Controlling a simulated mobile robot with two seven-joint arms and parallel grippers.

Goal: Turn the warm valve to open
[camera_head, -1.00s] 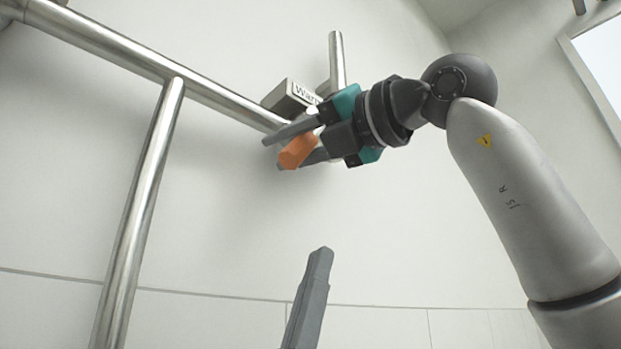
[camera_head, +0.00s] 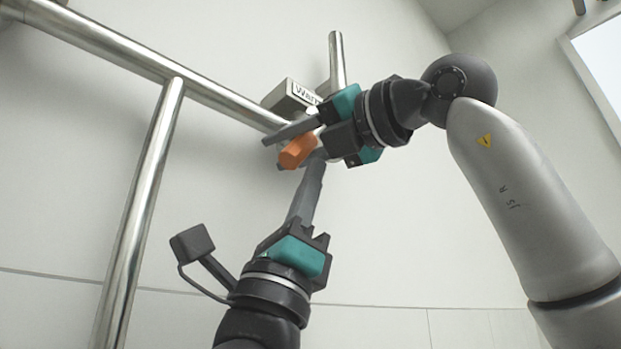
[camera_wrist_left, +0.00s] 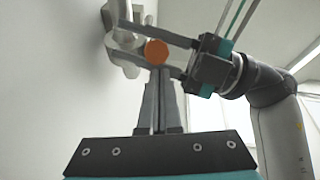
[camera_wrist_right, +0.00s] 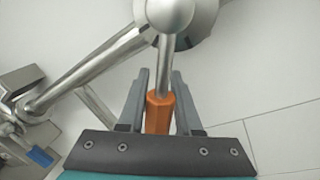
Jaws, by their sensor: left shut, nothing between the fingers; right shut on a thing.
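The warm valve's orange handle (camera_head: 296,151) sits beside the pipe, below a box labelled "Warm" (camera_head: 290,97). It also shows in the right wrist view (camera_wrist_right: 158,112), at the end of a metal stem (camera_wrist_right: 166,62), and in the left wrist view (camera_wrist_left: 156,52). My right gripper (camera_head: 276,152) reaches in from the right and is shut on the orange handle, one finger on each side. My left gripper (camera_head: 316,165) comes up from below, shut and empty. Its closed fingertips (camera_wrist_left: 160,72) are just under the handle and the right gripper's fingers; I cannot tell whether they touch.
A thick metal pipe (camera_head: 120,47) runs along the wall, with a branch pipe (camera_head: 140,215) going down and a short pipe (camera_head: 337,60) going up by the valve. The wall (camera_head: 420,230) is close behind. The room between the branch pipe and the valve is free.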

